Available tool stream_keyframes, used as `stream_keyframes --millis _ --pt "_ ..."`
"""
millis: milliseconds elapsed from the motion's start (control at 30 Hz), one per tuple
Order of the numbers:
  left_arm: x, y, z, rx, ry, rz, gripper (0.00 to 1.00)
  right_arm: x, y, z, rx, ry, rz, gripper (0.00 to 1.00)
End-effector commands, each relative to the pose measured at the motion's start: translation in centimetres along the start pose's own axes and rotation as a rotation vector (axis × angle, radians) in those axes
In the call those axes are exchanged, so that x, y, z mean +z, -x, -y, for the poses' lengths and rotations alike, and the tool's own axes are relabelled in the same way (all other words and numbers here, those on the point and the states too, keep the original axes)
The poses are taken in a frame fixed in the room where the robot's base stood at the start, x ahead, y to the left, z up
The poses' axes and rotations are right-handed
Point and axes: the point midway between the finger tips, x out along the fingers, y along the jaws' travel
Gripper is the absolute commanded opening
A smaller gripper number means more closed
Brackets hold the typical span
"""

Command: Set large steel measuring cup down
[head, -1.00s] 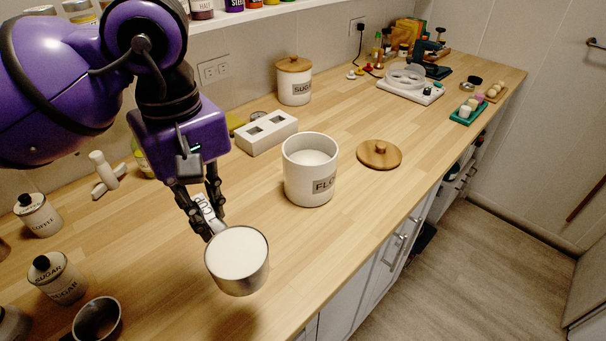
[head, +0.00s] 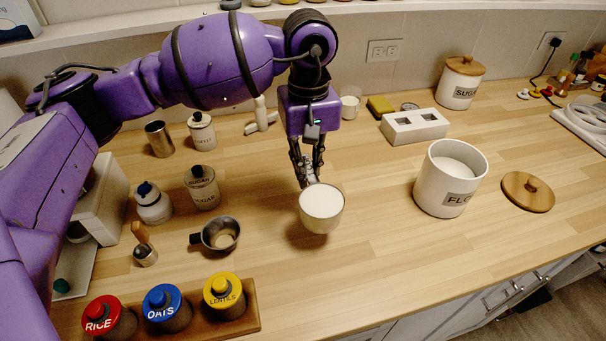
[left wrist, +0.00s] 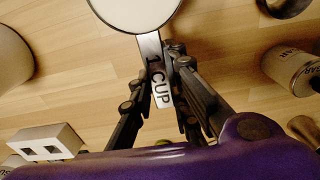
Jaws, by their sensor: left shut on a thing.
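The large steel measuring cup (head: 322,212) is filled with white flour up near its rim. It looks upright and close above the counter, with a shadow beside it; I cannot tell if it touches. My left gripper (head: 308,178) is shut on the cup's handle, behind the cup in the head view. In the left wrist view the handle (left wrist: 153,72), marked "1 CUP", lies between the fingers (left wrist: 160,105), and the cup's white contents (left wrist: 137,8) show at the top edge. My right gripper is not in view.
An open flour canister (head: 449,182) stands to the right, its wooden lid (head: 527,192) beyond it. A smaller steel cup (head: 221,235) lies left of the held cup. A rack of lidded jars (head: 244,322) is at the front left. Bare counter (head: 370,265) lies in front and right.

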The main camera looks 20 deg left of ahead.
Motion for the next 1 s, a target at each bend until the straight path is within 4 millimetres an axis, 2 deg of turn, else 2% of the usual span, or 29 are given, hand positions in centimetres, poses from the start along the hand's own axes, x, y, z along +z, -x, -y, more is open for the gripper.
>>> stream_keyframes --millis 100,367,567,967,1000 --pt "-1.1 -1.2 0.2 0.001 0.001 -0.001 0.0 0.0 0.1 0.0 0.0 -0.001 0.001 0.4" --pt "-2.4 -2.8 0.4 0.001 0.002 -0.001 0.0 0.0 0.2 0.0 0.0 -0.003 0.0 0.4" --pt "-2.4 -5.6 0.4 0.002 0.0 -0.001 0.0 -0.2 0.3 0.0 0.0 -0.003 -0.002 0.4" --pt "-2.4 -6.3 0.4 0.001 0.0 -0.001 0.0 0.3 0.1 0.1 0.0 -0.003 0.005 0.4" --pt "-2.4 -6.2 0.4 0.001 0.001 -0.001 0.21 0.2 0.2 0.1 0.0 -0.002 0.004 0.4"
